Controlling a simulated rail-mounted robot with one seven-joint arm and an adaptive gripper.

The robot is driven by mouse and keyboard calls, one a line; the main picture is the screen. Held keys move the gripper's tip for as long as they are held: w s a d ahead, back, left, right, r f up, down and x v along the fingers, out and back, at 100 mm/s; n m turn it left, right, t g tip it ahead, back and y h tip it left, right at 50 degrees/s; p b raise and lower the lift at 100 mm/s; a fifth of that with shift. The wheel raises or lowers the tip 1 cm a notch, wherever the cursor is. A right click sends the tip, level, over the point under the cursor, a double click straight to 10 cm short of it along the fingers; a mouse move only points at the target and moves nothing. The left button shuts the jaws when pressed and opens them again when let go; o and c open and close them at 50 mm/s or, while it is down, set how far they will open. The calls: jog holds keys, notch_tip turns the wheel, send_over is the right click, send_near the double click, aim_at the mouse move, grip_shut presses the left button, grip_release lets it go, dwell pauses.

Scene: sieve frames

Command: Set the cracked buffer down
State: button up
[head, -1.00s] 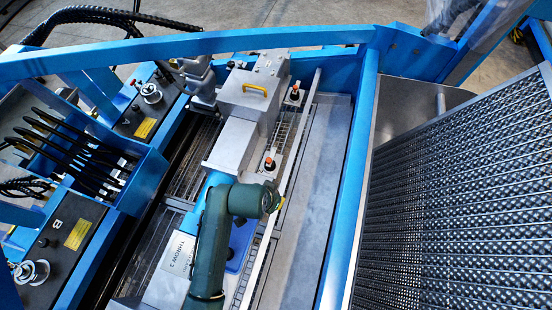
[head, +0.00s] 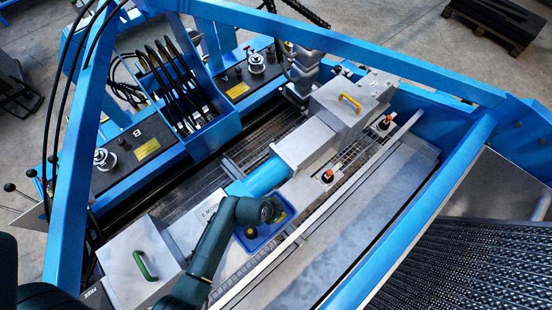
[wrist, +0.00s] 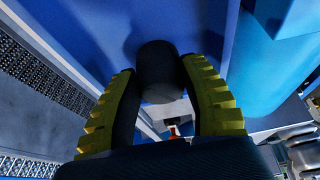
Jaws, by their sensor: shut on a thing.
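A dark, short cylinder, taken as the buffer (wrist: 158,68), sits between the yellow-ribbed fingers of my gripper (wrist: 160,85) in the wrist view. My gripper is shut on it, in front of a blue surface. No crack can be made out on it. In the head view my dark green arm reaches over a blue tray (head: 284,216) beside the machine's cylinder, and the arm hides most of my gripper there. Whether the buffer touches the blue surface cannot be told.
A small dark and yellowish round thing (head: 250,232) shows at the tray's near left. A grey housing with a yellow handle (head: 350,103) and orange-topped knobs (head: 327,176) lie beyond. A box with a green handle (head: 145,265) stands left. Blue frame beams (head: 420,210) enclose the machine.

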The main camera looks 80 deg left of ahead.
jog(key=shift+a+r, duration=0.1)
jog(key=o, duration=1.1)
jog(key=p+v, duration=0.3)
jog(key=v, duration=0.9)
